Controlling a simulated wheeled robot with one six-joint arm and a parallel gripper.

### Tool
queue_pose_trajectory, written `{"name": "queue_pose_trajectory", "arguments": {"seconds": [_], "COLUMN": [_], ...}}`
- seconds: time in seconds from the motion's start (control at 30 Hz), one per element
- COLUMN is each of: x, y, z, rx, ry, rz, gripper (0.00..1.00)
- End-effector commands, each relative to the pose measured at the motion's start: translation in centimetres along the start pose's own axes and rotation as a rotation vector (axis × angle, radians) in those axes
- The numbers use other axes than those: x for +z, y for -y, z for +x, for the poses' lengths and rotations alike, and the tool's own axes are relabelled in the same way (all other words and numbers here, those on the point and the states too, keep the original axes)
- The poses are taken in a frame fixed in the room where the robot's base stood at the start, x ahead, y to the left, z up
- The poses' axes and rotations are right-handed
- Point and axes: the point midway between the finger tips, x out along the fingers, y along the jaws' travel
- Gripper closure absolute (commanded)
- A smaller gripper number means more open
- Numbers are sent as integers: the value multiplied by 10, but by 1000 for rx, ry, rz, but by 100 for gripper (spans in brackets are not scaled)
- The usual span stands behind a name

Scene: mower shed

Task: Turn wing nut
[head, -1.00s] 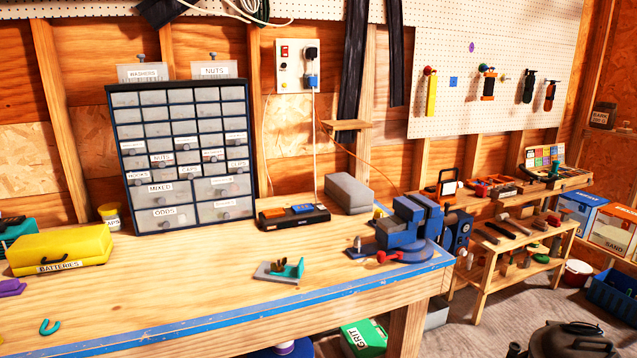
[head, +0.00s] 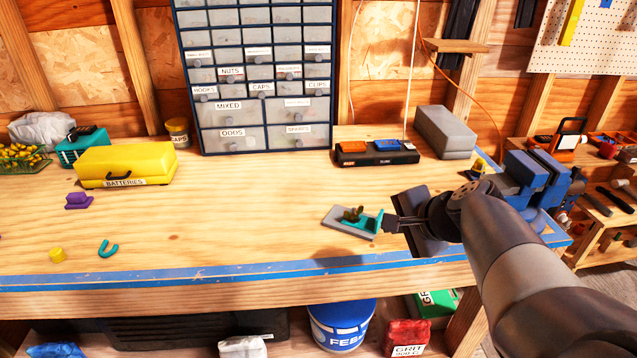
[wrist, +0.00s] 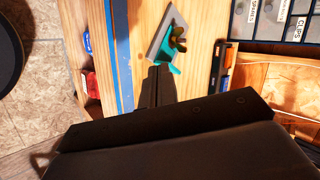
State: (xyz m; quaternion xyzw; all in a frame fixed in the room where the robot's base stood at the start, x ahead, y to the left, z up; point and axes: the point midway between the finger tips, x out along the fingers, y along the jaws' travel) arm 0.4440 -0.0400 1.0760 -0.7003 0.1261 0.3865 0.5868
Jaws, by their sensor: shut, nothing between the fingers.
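The wing nut (head: 353,213) is a dark brass-olive piece with raised wings. It sits on a small fixture with a grey base plate (head: 340,222) and a teal bracket (head: 369,224), on the bench top near its front edge. The wing nut (wrist: 179,40) also shows in the wrist view, beside the teal bracket (wrist: 163,52). My gripper (head: 388,220) is shut and empty, just right of the teal bracket. In the wrist view its dark fingers (wrist: 158,72) point at the bracket; I cannot tell whether they touch it.
A blue vise (head: 535,178) stands to the right behind my arm. A charger strip (head: 376,154) and a grey box (head: 444,131) lie behind the fixture. A yellow batteries case (head: 125,166) is at left. The bench between the case and the fixture is clear.

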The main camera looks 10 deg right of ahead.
Motion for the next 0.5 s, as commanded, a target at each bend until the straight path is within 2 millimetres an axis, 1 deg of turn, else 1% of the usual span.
{"name": "queue_pose_trajectory", "arguments": {"seconds": [0.03, 0.17, 0.27, 0.5], "x": [-4, -5, -4, -4], "y": [2, 3, 2, 2], "z": [1, 8, 22, 65], "rx": [-9, -13, -10, -9], "ry": [-5, -4, -1, -1], "rz": [18, 28, 27, 26], "gripper": [100, 100, 100, 100]}}
